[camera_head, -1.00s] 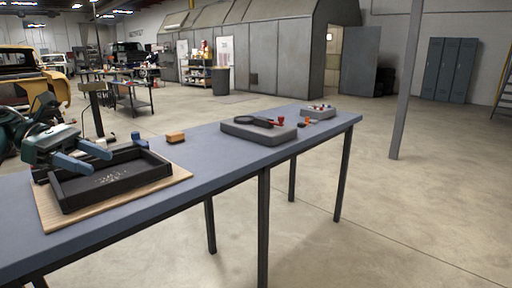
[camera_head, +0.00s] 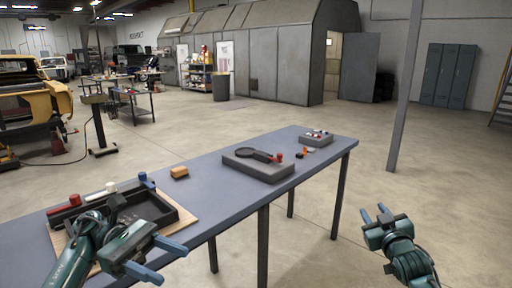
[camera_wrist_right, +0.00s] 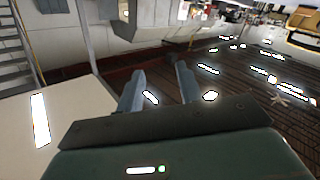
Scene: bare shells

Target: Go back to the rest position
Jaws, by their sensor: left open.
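My left gripper (camera_head: 164,260) is in the lower left of the head view, at the near edge of the table (camera_head: 222,205). Its blue fingers are apart with nothing between them. My right gripper (camera_head: 373,212) is at the lower right, off the table over the floor, fingers pointing away. In the right wrist view its two fingers (camera_wrist_right: 159,85) are apart and empty. A black tray (camera_head: 180,217) lies on a wooden board (camera_head: 190,228) at the table's left, partly hidden by my left arm.
Red (camera_head: 65,206), white (camera_head: 111,187) and blue (camera_head: 147,180) pieces are by the tray's far side. A yellow-orange block (camera_head: 179,172), a grey slab (camera_head: 262,172) with a dark round-headed tool, and a small grey tray (camera_head: 316,141) stand further along. Floor right of the table is clear.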

